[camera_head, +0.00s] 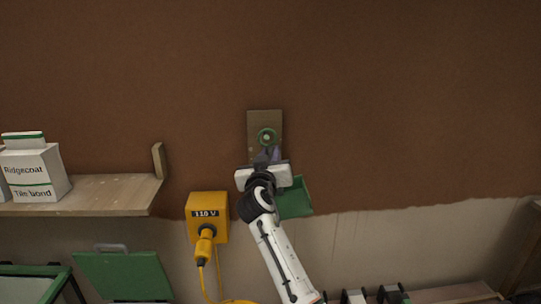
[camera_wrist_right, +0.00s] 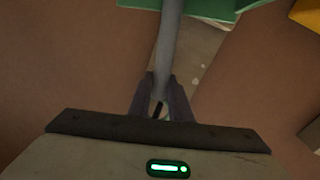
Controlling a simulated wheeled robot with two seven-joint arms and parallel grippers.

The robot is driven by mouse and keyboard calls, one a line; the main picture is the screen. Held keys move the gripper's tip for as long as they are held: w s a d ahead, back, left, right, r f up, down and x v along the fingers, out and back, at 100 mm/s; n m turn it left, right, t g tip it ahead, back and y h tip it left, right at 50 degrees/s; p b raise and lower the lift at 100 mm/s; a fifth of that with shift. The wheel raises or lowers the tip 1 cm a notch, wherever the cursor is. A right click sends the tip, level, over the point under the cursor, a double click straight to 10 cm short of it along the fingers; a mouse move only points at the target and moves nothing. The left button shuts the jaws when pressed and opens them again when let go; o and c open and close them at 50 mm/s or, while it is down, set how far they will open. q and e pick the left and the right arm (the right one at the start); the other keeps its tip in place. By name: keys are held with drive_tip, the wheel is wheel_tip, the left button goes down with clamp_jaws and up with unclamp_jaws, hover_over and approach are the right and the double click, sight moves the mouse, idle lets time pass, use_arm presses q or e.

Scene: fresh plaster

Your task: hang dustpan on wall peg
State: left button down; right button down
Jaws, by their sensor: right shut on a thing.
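The dustpan's green pan (camera_head: 295,199) shows to the right of my right wrist in the head view, below the wall board. In the wrist view its green edge (camera_wrist_right: 195,8) is at the top, with the grey handle (camera_wrist_right: 170,45) running down between the fingers. My right gripper (camera_head: 271,155) is shut on that handle; its fingers (camera_wrist_right: 162,100) show on both sides of it. A wooden board (camera_head: 264,118) on the wall carries a round green-rimmed peg end (camera_head: 267,136), just above the gripper. Whether the handle touches the peg is hidden. My left gripper is out of view.
A yellow 110 V box (camera_head: 208,205) with a plugged cable is on the wall left of my arm. A wooden shelf (camera_head: 105,193) holds white boxes (camera_head: 35,172) farther left. A green lid-like panel (camera_head: 124,276) is below. The wall right of the board is clear.

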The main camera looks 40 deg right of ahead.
drive_tip(key=c, duration=1.5)
unclamp_jaws()
drive_tip(key=shift+c, duration=0.2)
drive_tip(key=b+v, duration=0.1)
drive_tip(key=v, duration=0.9)
drive_tip(key=shift+a+b, duration=0.2)
drive_tip(key=shift+b, duration=0.15)
drive_tip(key=shift+s+f, duration=0.1)
drive_tip(key=shift+s, duration=0.05)
